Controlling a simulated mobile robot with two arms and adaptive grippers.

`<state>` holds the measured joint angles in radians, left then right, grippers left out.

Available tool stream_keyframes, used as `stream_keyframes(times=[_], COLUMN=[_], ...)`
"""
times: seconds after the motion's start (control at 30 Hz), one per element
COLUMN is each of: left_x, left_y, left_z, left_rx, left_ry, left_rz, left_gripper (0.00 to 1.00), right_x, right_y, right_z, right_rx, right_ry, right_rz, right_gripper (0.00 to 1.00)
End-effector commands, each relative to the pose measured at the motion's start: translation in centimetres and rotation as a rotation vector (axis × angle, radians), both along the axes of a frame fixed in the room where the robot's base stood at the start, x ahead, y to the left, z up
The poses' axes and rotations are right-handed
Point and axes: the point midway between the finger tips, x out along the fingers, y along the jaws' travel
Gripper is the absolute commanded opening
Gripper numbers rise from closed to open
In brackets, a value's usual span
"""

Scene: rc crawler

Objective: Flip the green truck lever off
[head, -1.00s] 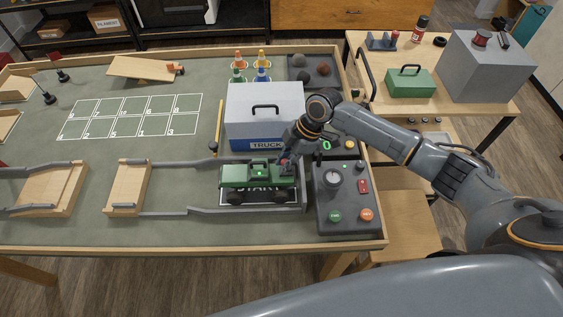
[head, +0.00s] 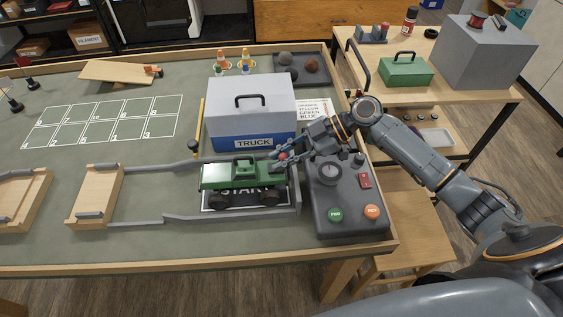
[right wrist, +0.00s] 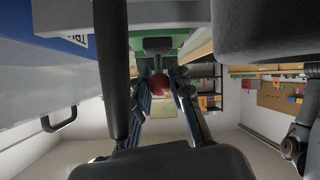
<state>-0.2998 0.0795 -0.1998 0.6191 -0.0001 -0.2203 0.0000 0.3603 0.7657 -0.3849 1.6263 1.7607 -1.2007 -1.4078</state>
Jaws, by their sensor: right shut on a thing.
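The green truck (head: 228,178) stands on the START mat (head: 262,199) at the right end of the rail track. A small red knob (head: 283,155) shows at the truck's rear right end, at my right gripper (head: 280,160). In the right wrist view the red knob (right wrist: 158,85) sits between the two fingers (right wrist: 164,100), with green truck body (right wrist: 185,42) beyond it. My right gripper is shut on this knob. The lever's stem is mostly hidden, so I cannot tell its exact tilt. My left gripper is out of view.
A white and blue TRUCK box (head: 250,110) stands just behind the truck. A grey control panel (head: 350,218) with green and orange buttons is close on the right. Grey rails (head: 195,217) border the truck's lane. A side table (head: 470,108) holds a green toolbox (head: 405,72).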

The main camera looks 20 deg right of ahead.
Motion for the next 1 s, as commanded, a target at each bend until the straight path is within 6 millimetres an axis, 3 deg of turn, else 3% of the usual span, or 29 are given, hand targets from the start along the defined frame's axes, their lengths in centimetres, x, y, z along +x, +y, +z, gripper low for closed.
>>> stream_keyframes(times=[0.43, 0.47, 0.57, 1.0], left_x=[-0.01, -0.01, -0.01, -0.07], left_y=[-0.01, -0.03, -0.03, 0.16], left_z=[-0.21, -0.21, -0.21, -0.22], left_rx=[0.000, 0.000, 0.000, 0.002], left_ry=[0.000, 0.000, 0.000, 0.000], left_rz=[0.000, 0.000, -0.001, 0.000], left_gripper=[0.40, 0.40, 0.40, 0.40], right_x=[-0.02, -0.02, -0.01, -0.15], right_y=[0.04, 0.04, 0.03, -0.94], right_z=[0.09, 0.09, 0.09, 0.49], right_rx=[0.012, 0.012, 0.012, 0.008], right_ry=[-0.002, -0.002, -0.002, -0.002], right_rz=[0.001, 0.001, 0.001, -0.002], right_gripper=[0.00, 0.24, 0.44, 0.44])
